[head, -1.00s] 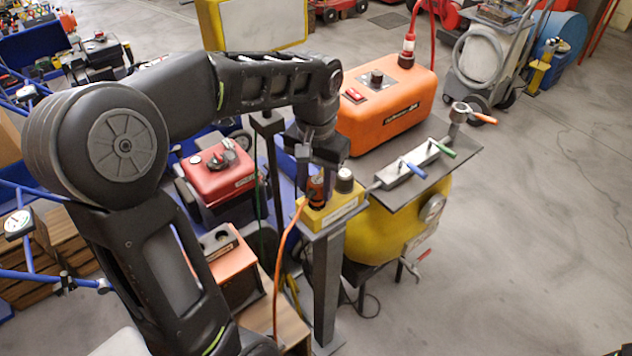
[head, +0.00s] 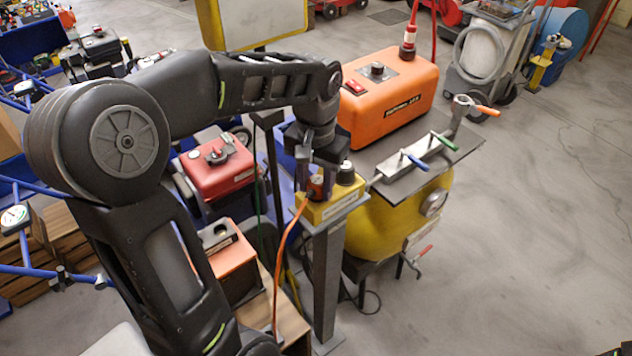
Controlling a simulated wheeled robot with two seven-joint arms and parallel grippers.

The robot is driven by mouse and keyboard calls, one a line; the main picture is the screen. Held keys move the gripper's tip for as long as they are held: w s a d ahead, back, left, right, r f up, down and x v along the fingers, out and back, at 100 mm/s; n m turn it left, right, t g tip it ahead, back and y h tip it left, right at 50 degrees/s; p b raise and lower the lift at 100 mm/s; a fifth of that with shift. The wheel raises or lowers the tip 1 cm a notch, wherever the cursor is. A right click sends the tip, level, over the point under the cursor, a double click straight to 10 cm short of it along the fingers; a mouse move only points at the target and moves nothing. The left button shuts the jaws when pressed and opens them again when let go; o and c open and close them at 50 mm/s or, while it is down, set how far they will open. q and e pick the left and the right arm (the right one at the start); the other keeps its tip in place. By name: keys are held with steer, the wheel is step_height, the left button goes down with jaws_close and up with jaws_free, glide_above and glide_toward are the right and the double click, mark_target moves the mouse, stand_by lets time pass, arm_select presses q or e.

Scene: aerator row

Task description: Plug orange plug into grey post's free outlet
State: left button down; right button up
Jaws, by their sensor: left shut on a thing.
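The grey post (head: 328,285) stands upright near the middle of the head view, with a yellow outlet box (head: 338,206) on top. The orange plug (head: 316,187) is upright at the box's left end, its orange cable (head: 281,262) hanging down to the left. My left gripper (head: 322,172) is above the box, shut on the plug from above. The fingers partly hide the plug, and its lower end meets the box; I cannot tell how deep it sits. A black round-topped piece (head: 346,174) stands on the box just right of the plug.
Behind and right is a dark table top (head: 455,150) with an orange machine (head: 388,103) and a clamp bar (head: 413,157). A yellow tank (head: 390,225) is below it. A red machine (head: 217,170) stands left of the post.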

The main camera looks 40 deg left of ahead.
arm_select(q)
steer(key=shift+f, duration=0.15)
steer(key=c, duration=0.8)
jaws_free()
step_height(320, 180, up, 8)
steer(key=shift+f, duration=0.1)
